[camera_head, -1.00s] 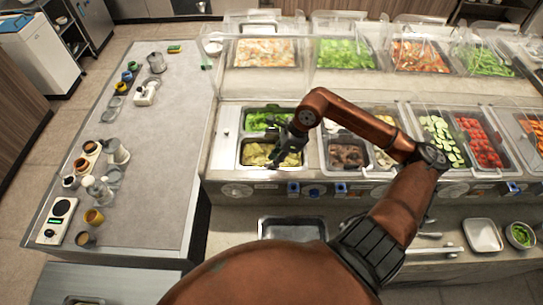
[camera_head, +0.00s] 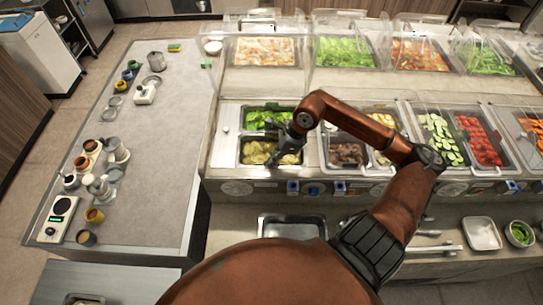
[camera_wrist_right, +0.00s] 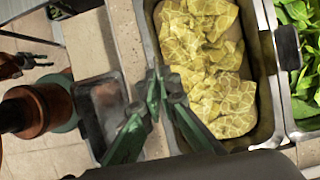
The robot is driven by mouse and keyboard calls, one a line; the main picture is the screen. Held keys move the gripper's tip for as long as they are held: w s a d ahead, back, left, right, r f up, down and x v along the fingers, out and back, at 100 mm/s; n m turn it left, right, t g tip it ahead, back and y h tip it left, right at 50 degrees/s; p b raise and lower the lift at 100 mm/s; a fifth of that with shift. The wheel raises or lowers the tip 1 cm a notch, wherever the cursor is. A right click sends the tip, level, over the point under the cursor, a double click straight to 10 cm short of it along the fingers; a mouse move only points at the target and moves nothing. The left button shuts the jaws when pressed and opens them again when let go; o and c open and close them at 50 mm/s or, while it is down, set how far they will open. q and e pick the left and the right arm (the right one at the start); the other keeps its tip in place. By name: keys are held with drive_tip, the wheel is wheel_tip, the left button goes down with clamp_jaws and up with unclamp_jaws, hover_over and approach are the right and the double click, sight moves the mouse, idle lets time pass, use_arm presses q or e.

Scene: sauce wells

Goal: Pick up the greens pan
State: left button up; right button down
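Two dark-rimmed pans sit at the left end of the counter. The back one holds bright green leaves (camera_head: 258,118); these also show at the right edge of the right wrist view (camera_wrist_right: 304,60). The front pan holds yellow-green leaves (camera_head: 256,153), large in the wrist view (camera_wrist_right: 210,60). My right gripper (camera_head: 272,152) is over the front pan. In the wrist view its fingertips (camera_wrist_right: 160,80) are close together at the pan's left rim; whether they grip it I cannot tell. My left gripper (camera_wrist_right: 42,54) shows at the wrist view's left edge, fingers apart and empty.
Pans of meat (camera_head: 346,152), cucumber (camera_head: 440,138) and tomato (camera_head: 480,140) stand to the right. An empty metal tray (camera_head: 292,228) lies on the lower front shelf. The grey left table (camera_head: 165,170) is mostly clear in the middle, with jars and cups along its left side.

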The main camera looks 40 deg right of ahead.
drive_tip(key=shift+r, duration=0.1)
idle(0.7)
wheel_tip(320, 180, up, 10)
drive_tip(key=b, duration=0.1)
idle(0.4)
